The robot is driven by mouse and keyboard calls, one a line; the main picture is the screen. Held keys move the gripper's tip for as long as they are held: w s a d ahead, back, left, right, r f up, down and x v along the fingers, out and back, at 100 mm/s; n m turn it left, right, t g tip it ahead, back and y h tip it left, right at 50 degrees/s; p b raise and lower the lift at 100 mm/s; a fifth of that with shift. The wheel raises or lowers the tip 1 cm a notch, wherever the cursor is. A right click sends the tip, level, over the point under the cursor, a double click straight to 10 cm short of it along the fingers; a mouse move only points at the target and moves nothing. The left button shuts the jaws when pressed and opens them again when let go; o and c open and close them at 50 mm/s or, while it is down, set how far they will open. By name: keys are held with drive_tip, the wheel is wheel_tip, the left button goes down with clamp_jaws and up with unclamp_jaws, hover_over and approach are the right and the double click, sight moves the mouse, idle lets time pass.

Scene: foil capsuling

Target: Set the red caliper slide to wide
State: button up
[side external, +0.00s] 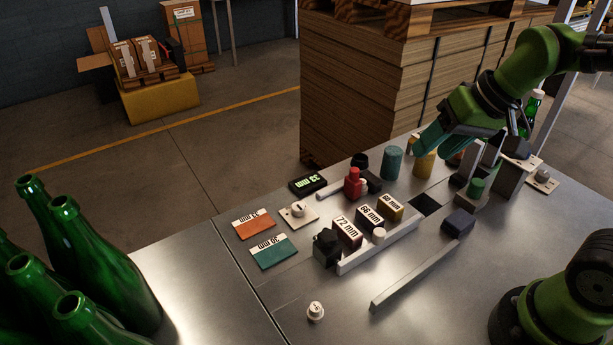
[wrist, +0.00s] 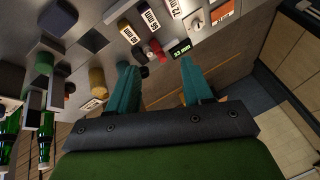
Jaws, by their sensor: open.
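The red caliper slide (side external: 353,183) stands upright on a pale rail (side external: 331,190) near the table's back edge, with dark blocks beside it. It also shows small in the wrist view (wrist: 155,48), beyond my fingertips. A black display (side external: 308,183) with green digits, apparently 33 mm, lies just left of the rail; it shows in the wrist view too (wrist: 181,47). My gripper (side external: 423,143) is open and empty, to the right of the slide and above the table. Its two teal fingers spread apart in the wrist view (wrist: 157,75).
Teal (side external: 392,162) and yellow (side external: 424,164) cylinders stand between the slide and my gripper. Labelled blocks (side external: 347,232) sit in front of the slide. An orange card (side external: 253,224) and a teal card (side external: 273,251) lie left. Green bottles (side external: 85,240) stand at the left.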

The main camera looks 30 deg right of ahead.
sight(355, 170)
drive_tip(key=shift+w+f+g+h, duration=0.9)
drive_tip(key=shift+w+g, duration=1.7)
drive_tip(key=shift+w, duration=6.9)
drive_tip(key=shift+n, duration=0.4)
drive_tip(key=f, duration=1.5)
drive_tip(key=shift+d+f, duration=0.2)
drive_tip(key=shift+f, duration=0.1)
clamp_jaws()
